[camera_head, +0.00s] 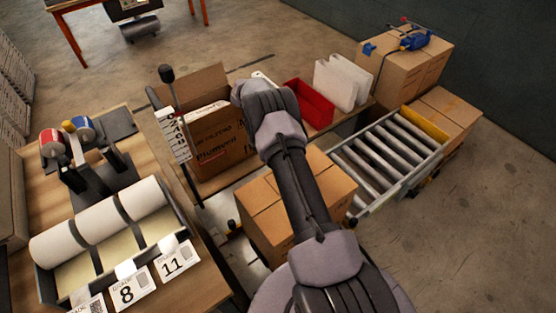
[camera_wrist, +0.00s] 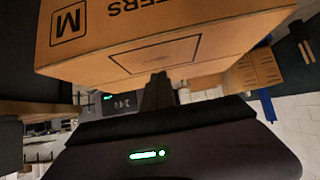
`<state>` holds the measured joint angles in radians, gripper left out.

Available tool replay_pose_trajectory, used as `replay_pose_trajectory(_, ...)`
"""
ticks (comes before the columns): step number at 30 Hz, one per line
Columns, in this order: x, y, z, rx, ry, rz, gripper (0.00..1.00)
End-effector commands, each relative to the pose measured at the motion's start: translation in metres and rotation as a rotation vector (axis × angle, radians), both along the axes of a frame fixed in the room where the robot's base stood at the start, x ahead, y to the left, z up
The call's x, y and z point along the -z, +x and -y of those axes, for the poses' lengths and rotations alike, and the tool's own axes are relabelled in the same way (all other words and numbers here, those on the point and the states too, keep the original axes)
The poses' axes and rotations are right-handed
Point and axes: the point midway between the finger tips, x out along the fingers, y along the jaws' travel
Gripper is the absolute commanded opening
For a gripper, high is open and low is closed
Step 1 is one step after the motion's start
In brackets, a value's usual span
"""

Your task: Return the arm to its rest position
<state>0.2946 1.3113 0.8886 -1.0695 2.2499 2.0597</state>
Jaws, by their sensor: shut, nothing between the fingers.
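My arm (camera_head: 300,190) reaches up from the bottom of the head view, and its wrist end (camera_head: 265,98) stands just right of an open brown carton (camera_head: 220,155). The arm's own links hide my gripper there. In the wrist view my gripper (camera_wrist: 157,92) shows as dark fingers, shut and empty. A brown carton (camera_wrist: 150,58) with printed letters and a boxed "M" fills the top of the wrist view, close ahead of the fingers. I cannot tell whether they touch it.
A closed carton (camera_head: 265,215) sits beside and beneath my arm. A red bin (camera_head: 312,104) and white panels (camera_head: 343,80) stand beyond the wrist. A roller conveyor (camera_head: 385,155) is at right, and a bench with a paper roll (camera_head: 60,243) at left. Floor at lower right is clear.

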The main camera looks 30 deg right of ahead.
Motion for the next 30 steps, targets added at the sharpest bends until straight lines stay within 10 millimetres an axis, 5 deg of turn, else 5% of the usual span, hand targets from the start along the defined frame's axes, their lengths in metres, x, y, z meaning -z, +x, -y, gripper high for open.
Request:
replay_pose_trajectory(15, 0.007, 0.025, -0.001, 0.001, 0.000, 0.002, 0.00)
replay_pose_trajectory(30, -0.079, 0.025, -0.001, 0.001, 0.000, 0.002, 0.00)
